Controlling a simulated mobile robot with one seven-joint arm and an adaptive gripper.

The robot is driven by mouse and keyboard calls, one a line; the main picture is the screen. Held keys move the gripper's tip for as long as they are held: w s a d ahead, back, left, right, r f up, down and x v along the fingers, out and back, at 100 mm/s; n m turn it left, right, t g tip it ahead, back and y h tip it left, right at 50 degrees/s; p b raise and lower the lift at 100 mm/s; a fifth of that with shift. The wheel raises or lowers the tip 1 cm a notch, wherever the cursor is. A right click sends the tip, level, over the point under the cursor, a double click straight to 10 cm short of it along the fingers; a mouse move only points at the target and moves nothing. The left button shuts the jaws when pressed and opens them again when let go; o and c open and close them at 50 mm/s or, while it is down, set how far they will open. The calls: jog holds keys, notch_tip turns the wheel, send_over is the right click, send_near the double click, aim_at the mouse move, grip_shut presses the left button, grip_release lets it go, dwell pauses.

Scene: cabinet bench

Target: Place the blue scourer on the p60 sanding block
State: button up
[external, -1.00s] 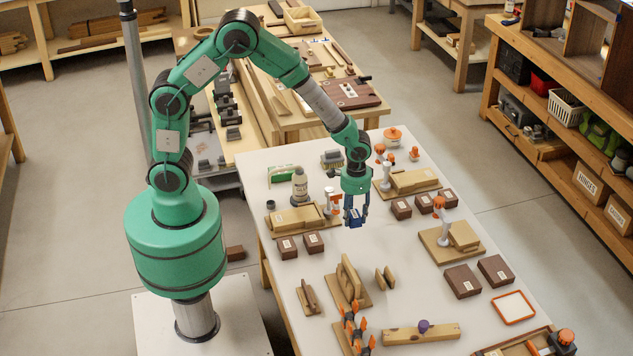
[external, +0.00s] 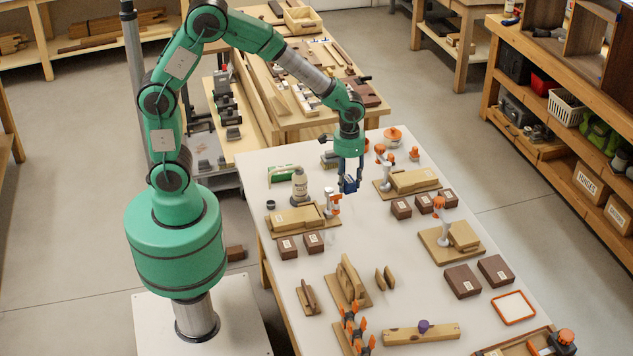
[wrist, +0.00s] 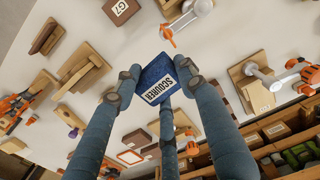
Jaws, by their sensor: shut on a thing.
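My gripper (external: 349,181) is shut on the blue scourer (wrist: 155,76) and holds it in the air above the white table. In the wrist view the scourer sits between the fingers, with its white SCOURER label showing. Several dark brown labelled blocks lie on the table: a pair at left (external: 300,246), a row at right (external: 424,204), and two larger ones nearer the front right (external: 479,276). One brown block (wrist: 121,10) shows at the top of the wrist view. The labels are too small to tell which block is the p60 sanding block.
Clamps with wooden boards (external: 410,181) stand at the table's back right, and another (external: 450,238) at the right. Wooden floats (external: 348,283) and orange clamps (external: 355,330) are toward the front. The table's middle is clear.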

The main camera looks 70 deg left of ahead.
jog(key=s+a+n, duration=0.6)
jog(key=s+a, duration=0.2)
jog(key=a, duration=0.5)
jog(key=s+a+n, duration=0.6)
jog(key=s+a, duration=0.3)
jog(key=a, duration=0.4)
jog(key=s+a+n+p, duration=0.1)
jog(key=s+a+n, duration=0.4)
jog(key=s, duration=0.5)
notch_tip(320, 180, down, 12)
jog(key=shift+d, duration=0.15)
jog(key=b, duration=0.3)
send_over(282, 173)
jog(key=a, duration=0.2)
jog(key=shift+w+a+f, duration=0.1)
jog(key=shift+a+f, duration=0.05)
jog(key=shift+f, duration=0.65)
jog(key=shift+f+b, duration=0.55)
jog(key=shift+f, duration=1.2)
